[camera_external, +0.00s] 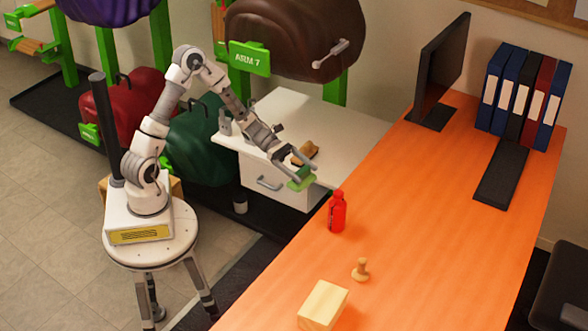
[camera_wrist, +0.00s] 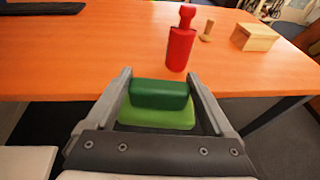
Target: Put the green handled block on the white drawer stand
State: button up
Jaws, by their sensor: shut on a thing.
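The green handled block (camera_wrist: 158,110) has a dark green handle over a lighter green base. My gripper (camera_wrist: 160,92) is shut on it, with one finger on each side in the wrist view. In the external view the block (camera_external: 300,180) hangs at the tip of my gripper (camera_external: 304,172), by the front right corner of the white drawer stand. The white drawer stand (camera_external: 330,125) is a low cabinet with a grey-handled drawer. A brown wooden piece (camera_external: 305,151) lies on its top, close behind my gripper. A corner of a white surface shows at the lower left in the wrist view.
The orange desk (camera_external: 420,220) stands to the right, with a red bottle (camera_external: 337,212) near its edge, a wooden peg (camera_external: 361,270) and a pale wooden box (camera_external: 323,304). A monitor (camera_external: 441,70) stands farther back. The stand's top is mostly clear behind the wooden piece.

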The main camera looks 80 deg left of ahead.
jog(key=s+a+r+p, duration=0.1)
jog(key=s, duration=0.4)
notch_tip(320, 180, up, 8)
jog(key=p, duration=1.4)
jog(key=shift+w+d, duration=0.1)
jog(key=shift+d, duration=0.05)
jog(key=shift+f+n+t+y, duration=0.1)
jog(key=shift+n+t+y, duration=1.8)
jog(key=shift+n+y, duration=0.4)
